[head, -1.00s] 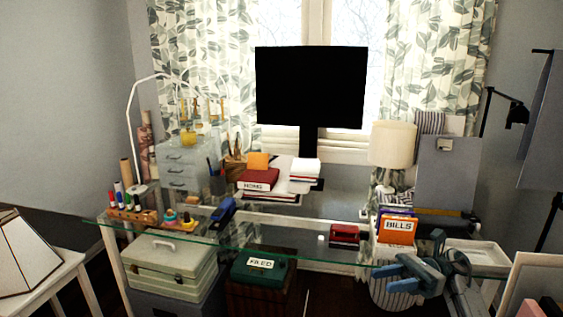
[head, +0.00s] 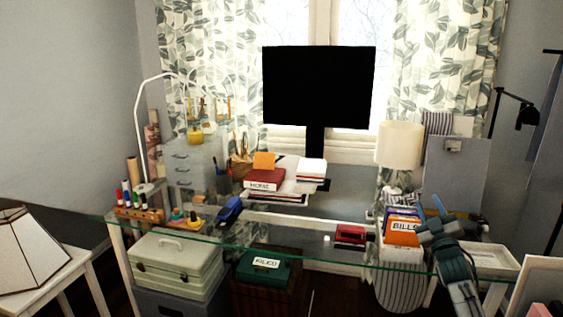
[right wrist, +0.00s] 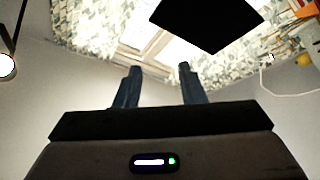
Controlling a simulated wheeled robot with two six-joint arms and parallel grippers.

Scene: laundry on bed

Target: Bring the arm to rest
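My right arm comes in at the lower right of the head view. Its gripper (head: 430,208) points up, in front of the right end of the glass desk, beside the orange "BILLS" folders (head: 402,226) in the picture. In the right wrist view the two fingers (right wrist: 159,69) stand well apart with nothing between them, so the gripper is open and empty. Behind them that view shows the curtains, window and dark monitor, tilted. My left arm and gripper are not in view.
A lampshade (head: 32,248) stands at left. A pale frame (head: 530,285) stands at lower right.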

